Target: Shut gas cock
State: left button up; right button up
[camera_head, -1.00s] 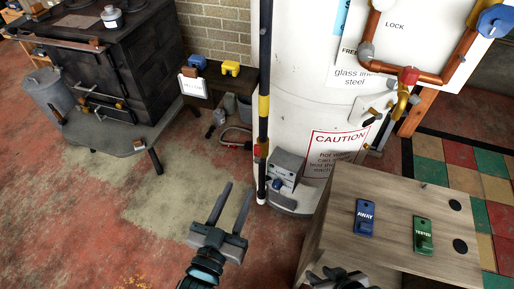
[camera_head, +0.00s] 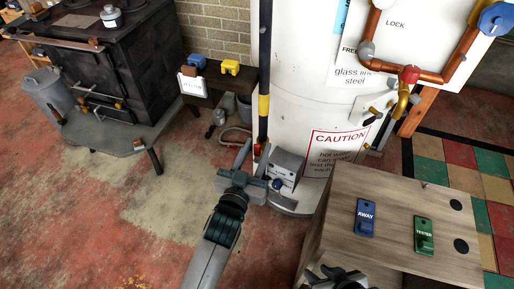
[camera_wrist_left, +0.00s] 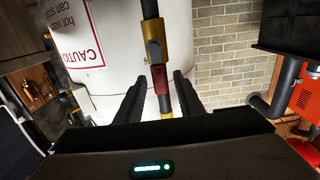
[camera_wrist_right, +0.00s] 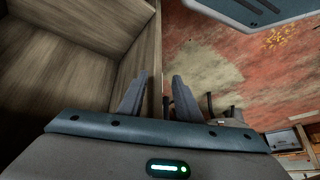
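The gas cock is a brass valve body (camera_wrist_left: 152,42) with a red lever (camera_wrist_left: 160,78), on a dark upright pipe (camera_head: 265,60) with yellow bands beside the white tank. In the left wrist view the lever lies roughly in line with the pipe. My left gripper (camera_head: 257,166) is open at the cock, partly hiding it in the head view. In the left wrist view its fingers (camera_wrist_left: 158,88) stand on either side of the lever, with gaps showing; I see no grip. My right gripper (camera_wrist_right: 158,78) is open and empty near the wooden cabinet's edge.
The white tank (camera_head: 310,110) stands just right of the pipe, with a grey box (camera_head: 285,168) at its foot. The wooden cabinet (camera_head: 390,195) carries a blue AWAY tag (camera_head: 365,217) and a green TESTED tag (camera_head: 424,235). A black stove (camera_head: 110,65) stands left. Open floor lies between.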

pick_arm(q)
jog(key=shift+w+d, duration=0.15)
jog(key=shift+w, duration=0.25)
grip_shut()
